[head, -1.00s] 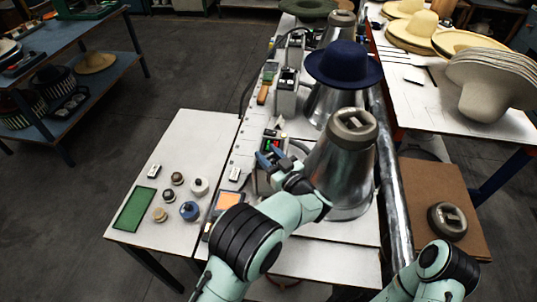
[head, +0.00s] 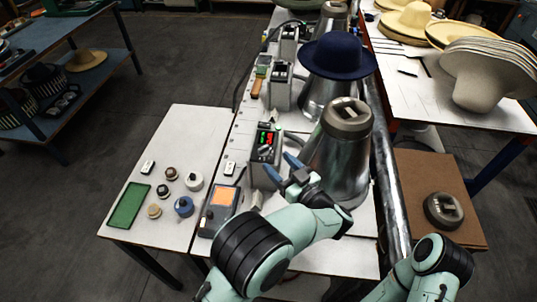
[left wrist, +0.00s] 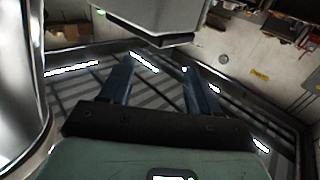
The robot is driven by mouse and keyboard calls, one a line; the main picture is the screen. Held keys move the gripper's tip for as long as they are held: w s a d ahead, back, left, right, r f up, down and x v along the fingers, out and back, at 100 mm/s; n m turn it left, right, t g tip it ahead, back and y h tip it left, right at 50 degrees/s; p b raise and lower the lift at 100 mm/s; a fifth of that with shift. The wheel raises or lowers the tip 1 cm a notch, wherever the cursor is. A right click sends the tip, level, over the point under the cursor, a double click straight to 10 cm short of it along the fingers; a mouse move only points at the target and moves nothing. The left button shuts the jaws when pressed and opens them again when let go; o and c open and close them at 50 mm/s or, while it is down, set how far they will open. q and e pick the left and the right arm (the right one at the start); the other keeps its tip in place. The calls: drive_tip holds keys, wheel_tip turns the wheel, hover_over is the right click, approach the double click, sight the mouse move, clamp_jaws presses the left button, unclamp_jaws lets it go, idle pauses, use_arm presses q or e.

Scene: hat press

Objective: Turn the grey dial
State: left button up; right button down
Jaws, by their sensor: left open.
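A grey control box (head: 256,172) stands beside the nearest metal cone (head: 335,165). Its dark face carries a lit red and green display, and a small pale grey dial (head: 264,150) seems to show below it, too small to make out clearly. My left gripper (head: 280,166) is open and empty, with blue fingers just right of the box and near the cone. In the left wrist view the open fingers (left wrist: 157,68) have nothing between them, and the underside of a grey box (left wrist: 150,25) is above them. The dial is not visible there. My right gripper is out of view.
A blue hat (head: 338,57) sits on the cone behind. A panel with an orange screen (head: 221,197) lies left of my left arm. Several small knobs and a green mat (head: 129,206) lie on the white side table (head: 185,135). A steel pipe (head: 385,180) runs along the right.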

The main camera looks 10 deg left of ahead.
use_arm(q)
drive_tip(key=v, duration=0.5)
drive_tip(key=shift+s+d, duration=0.1)
idle(0.4)
